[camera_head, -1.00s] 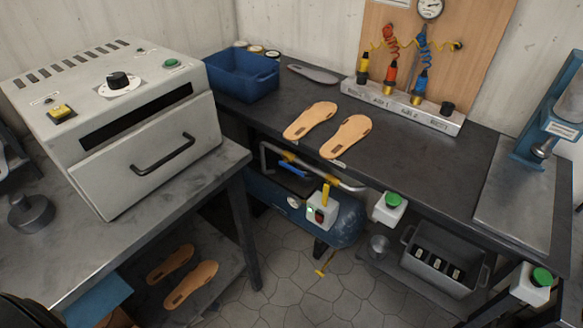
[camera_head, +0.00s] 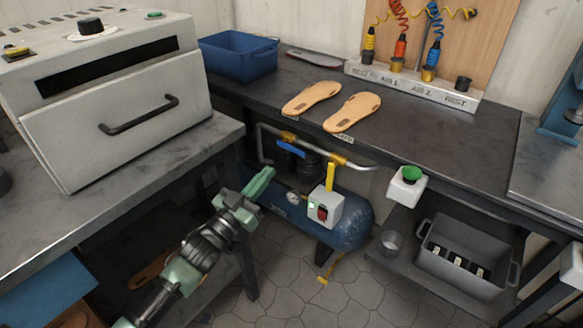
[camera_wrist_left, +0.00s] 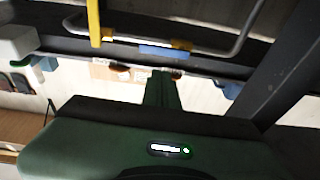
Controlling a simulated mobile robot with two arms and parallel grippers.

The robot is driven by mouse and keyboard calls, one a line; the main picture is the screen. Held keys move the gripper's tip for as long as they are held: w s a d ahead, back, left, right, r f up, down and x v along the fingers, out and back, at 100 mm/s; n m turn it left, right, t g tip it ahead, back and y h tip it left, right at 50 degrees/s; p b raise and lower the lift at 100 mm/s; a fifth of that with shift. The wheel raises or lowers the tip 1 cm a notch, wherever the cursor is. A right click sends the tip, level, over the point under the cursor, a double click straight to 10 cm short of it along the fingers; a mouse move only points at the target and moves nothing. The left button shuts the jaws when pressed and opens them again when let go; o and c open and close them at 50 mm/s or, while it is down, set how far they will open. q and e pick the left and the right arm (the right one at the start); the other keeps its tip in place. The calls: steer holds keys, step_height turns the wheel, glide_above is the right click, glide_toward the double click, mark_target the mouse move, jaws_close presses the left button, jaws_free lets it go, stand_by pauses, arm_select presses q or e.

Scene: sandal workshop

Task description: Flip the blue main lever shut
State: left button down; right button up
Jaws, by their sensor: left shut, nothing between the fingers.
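The blue main lever (camera_head: 291,149) sits on the metal pipe under the dark workbench, next to a yellow fitting (camera_head: 288,136). It lies roughly along the pipe, sloping slightly down to the right. It also shows in the left wrist view (camera_wrist_left: 164,51), beyond the fingers. My left gripper (camera_head: 264,178) is shut and empty, below and left of the lever, with a visible gap to it in the head view. Its green fingers (camera_wrist_left: 161,90) point towards the pipe in the wrist view. My right gripper is not in view.
A grey table (camera_head: 150,165) with an oven (camera_head: 125,115) is at the left.

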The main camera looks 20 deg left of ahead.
mark_target(292, 151)
arm_select(q)
steer(key=r, duration=0.2)
steer(key=d+r+h, duration=0.1)
steer(key=shift+s+r+m, duration=0.3)
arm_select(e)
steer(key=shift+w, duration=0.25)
arm_select(q)
steer(key=shift+w, duration=0.1)
